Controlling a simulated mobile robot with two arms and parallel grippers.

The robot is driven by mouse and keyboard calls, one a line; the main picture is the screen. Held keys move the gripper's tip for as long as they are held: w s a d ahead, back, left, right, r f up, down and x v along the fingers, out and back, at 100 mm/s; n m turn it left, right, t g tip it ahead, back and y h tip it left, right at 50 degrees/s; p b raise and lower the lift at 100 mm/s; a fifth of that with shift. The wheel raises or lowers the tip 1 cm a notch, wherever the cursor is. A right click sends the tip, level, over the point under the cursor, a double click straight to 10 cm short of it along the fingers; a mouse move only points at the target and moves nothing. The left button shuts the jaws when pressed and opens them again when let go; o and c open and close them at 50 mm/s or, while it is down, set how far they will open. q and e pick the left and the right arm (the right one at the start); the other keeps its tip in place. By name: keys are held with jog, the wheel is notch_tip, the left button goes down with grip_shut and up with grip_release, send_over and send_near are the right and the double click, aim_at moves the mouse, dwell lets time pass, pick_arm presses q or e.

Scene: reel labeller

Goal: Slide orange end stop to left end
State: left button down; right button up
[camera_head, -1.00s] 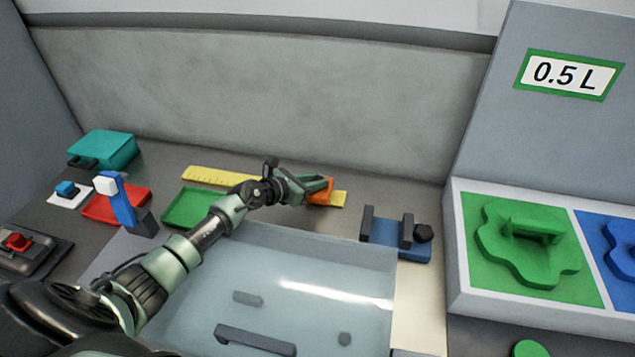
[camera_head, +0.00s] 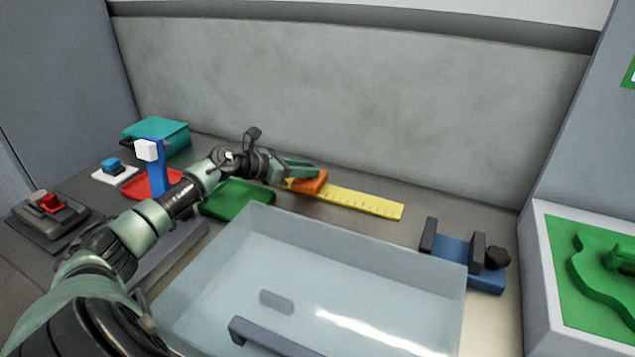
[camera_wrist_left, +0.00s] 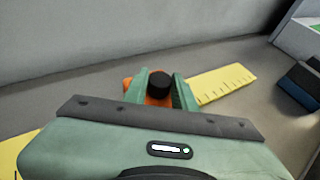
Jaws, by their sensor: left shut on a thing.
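The orange end stop (camera_head: 311,184) sits on the yellow ruler (camera_head: 365,203). My left gripper (camera_head: 303,176) is shut on the stop from the left. In the left wrist view the green fingers (camera_wrist_left: 160,90) stand on both sides of the stop (camera_wrist_left: 153,100), which has a black knob on top. The ruler shows right of the fingers in that view (camera_wrist_left: 222,82) and again at the lower left corner. In the head view the gripper and arm hide the ruler's left part. My right gripper is not in view.
A clear-topped case (camera_head: 370,265) stands in front of the ruler. A green tray (camera_head: 237,199), red tray (camera_head: 135,187) and teal box (camera_head: 165,135) lie left, near a blue upright post (camera_head: 157,175). A blue fixture (camera_head: 455,249) stands right. The back wall is close behind.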

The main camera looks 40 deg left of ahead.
pick_arm(q)
jog(key=shift+a, duration=0.2)
jog(key=c, duration=1.1)
grip_release()
notch_tip(320, 180, up, 20)
jog(key=shift+f, duration=0.1)
